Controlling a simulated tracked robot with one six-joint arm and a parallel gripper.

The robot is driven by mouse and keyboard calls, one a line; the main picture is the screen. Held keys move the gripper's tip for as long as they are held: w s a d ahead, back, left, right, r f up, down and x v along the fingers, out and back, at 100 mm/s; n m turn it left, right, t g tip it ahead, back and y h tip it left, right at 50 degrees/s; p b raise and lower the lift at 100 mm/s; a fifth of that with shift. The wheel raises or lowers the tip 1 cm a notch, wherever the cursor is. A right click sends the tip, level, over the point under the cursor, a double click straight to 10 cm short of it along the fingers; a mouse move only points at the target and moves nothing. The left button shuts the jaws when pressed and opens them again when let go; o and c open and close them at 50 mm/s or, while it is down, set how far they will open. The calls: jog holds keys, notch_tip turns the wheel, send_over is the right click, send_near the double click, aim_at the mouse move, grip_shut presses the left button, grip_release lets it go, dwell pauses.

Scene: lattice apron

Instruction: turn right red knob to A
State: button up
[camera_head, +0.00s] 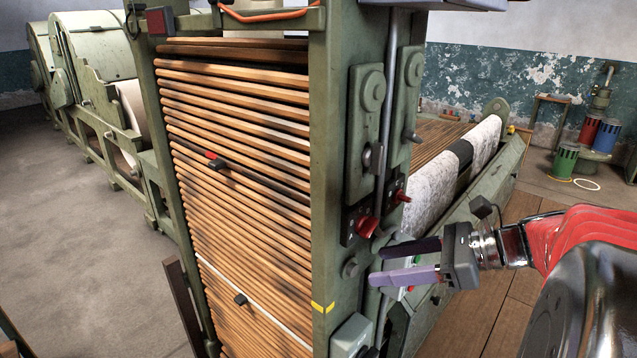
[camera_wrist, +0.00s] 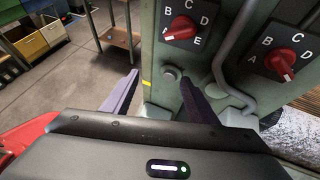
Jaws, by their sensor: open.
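The right red knob (camera_wrist: 281,63) sits on a dark plate lettered B, C, D and E, with an A at its left side. Its white mark is at the lower side of the knob, away from the A. In the head view this knob (camera_head: 402,196) is small, on the machine's far post. The left red knob (camera_wrist: 181,27) is on a similar plate, its mark toward lower left near A; it also shows in the head view (camera_head: 367,227). My gripper (camera_head: 408,262) is open and empty, below and apart from both knobs. In the wrist view, its fingers (camera_wrist: 159,84) spread left of the right knob.
A round grey button (camera_wrist: 171,73) is on the post near my fingertips. A bent grey pipe (camera_wrist: 228,75) runs between the two knob plates. The slatted lattice apron (camera_head: 240,180) stands left of the post. Open floor (camera_head: 85,240) lies farther left.

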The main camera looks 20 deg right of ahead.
jog(key=d+r+m+t, duration=0.3)
jog(key=d+m+t, duration=0.15)
jog(key=d, duration=0.45)
jog(key=m+t, duration=0.3)
jog(key=m, duration=0.2)
send_near(409, 199)
jog(key=v, duration=0.5)
jog(key=shift+s+a+r+h, duration=0.1)
jog(key=shift+s+r+h, duration=0.1)
jog(key=shift+h, duration=0.1)
jog(key=shift+w, duration=0.1)
jog(key=x, duration=1.3)
jog(key=shift+w+a, duration=0.3)
jog(key=c, duration=1.1)
jog(key=shift+o, duration=0.2)
